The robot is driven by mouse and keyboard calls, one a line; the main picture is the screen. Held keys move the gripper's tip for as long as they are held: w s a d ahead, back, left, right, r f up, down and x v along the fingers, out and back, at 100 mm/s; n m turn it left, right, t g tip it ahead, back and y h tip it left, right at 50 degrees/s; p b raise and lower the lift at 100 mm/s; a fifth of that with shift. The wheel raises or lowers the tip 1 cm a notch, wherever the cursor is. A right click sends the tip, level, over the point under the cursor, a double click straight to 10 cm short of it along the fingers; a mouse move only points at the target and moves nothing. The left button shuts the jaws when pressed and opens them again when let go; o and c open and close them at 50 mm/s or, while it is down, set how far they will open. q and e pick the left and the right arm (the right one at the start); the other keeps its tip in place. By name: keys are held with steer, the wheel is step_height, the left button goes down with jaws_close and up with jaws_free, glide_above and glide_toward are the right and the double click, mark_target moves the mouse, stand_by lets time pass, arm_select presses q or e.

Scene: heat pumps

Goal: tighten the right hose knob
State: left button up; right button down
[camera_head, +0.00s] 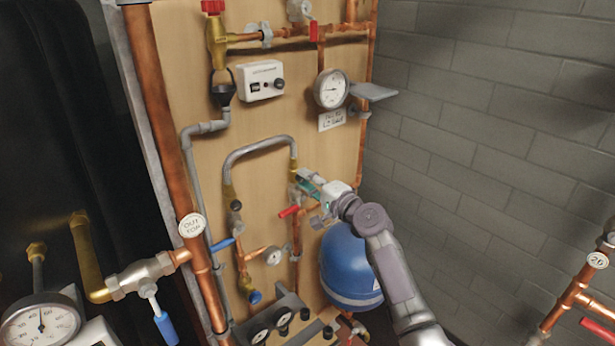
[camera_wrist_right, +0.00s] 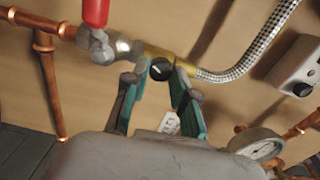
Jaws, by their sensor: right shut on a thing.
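The grey braided hose (camera_head: 258,146) arches across the wooden board in the head view, and its right end runs down into a brass fitting (camera_head: 293,165). In the right wrist view the hose (camera_wrist_right: 250,48) meets the brass fitting (camera_wrist_right: 186,66), which carries the small black right hose knob (camera_wrist_right: 161,69). My right gripper (camera_head: 308,185) is at this fitting. In the wrist view its teal fingers (camera_wrist_right: 160,77) are on either side of the knob, shut on it. In the head view the gripper hides the knob. My left gripper is not in view.
A red-handled valve (camera_head: 290,211) is close beside the right gripper. A round gauge (camera_head: 331,89) and a white control box (camera_head: 261,80) are above. A grey brick wall stands at the right.

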steer(key=m+p, duration=0.5)
steer(key=m, duration=0.5)
steer(key=shift+f+p, duration=0.1)
steer(key=shift+p, duration=0.2)
steer(key=shift+s+m+p, duration=0.1)
steer(key=shift+m+p, duration=0.2)
steer(key=shift+m, duration=0.4)
steer(key=shift+f, duration=0.15)
steer(key=c, duration=0.9)
jaws_free()
steer(key=shift+c, duration=0.2)
steer(key=v, duration=1.2)
